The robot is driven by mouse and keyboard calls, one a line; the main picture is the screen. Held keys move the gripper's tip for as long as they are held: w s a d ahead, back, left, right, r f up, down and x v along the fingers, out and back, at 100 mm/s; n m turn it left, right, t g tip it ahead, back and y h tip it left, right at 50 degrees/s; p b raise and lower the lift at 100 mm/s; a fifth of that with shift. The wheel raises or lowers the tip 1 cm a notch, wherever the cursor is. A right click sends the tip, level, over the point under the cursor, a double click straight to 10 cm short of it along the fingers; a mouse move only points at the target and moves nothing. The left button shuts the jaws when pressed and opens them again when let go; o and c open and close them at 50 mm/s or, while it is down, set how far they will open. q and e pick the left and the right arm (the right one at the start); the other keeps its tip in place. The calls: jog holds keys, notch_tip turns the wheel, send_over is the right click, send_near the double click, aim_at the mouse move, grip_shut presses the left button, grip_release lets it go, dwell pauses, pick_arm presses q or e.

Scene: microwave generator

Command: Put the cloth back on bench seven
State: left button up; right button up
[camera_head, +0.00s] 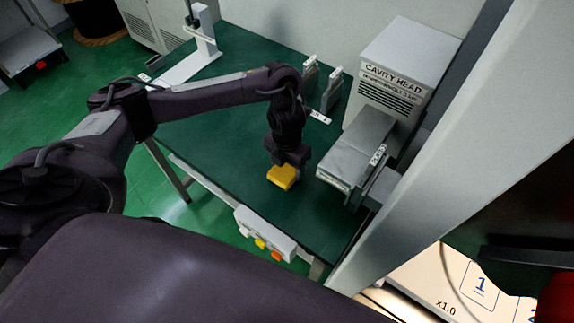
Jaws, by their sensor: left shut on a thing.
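A folded yellow cloth (284,178) is at the tips of my left gripper (285,168), which is shut on it. The gripper points down over the green top of a bench (240,150). The cloth is at or just above the bench top; I cannot tell whether it touches. No number seven is readable on the bench. My right gripper is not in view.
A grey cabinet labelled CAVITY HEAD (402,75) stands at the right of the bench, a grey block (357,150) before it. Two small grey uprights (331,91) stand behind the gripper. A button box (265,233) hangs on the front edge. A pale post (455,150) rises at right.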

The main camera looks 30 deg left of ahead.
aim_at(287, 168)
pick_arm(q)
jog(key=o, duration=0.9)
jog(key=shift+f, duration=0.1)
jog(key=shift+o, duration=0.2)
jog(key=shift+r, duration=0.25)
notch_tip(287, 168, up, 12)
jog(key=p, duration=0.3)
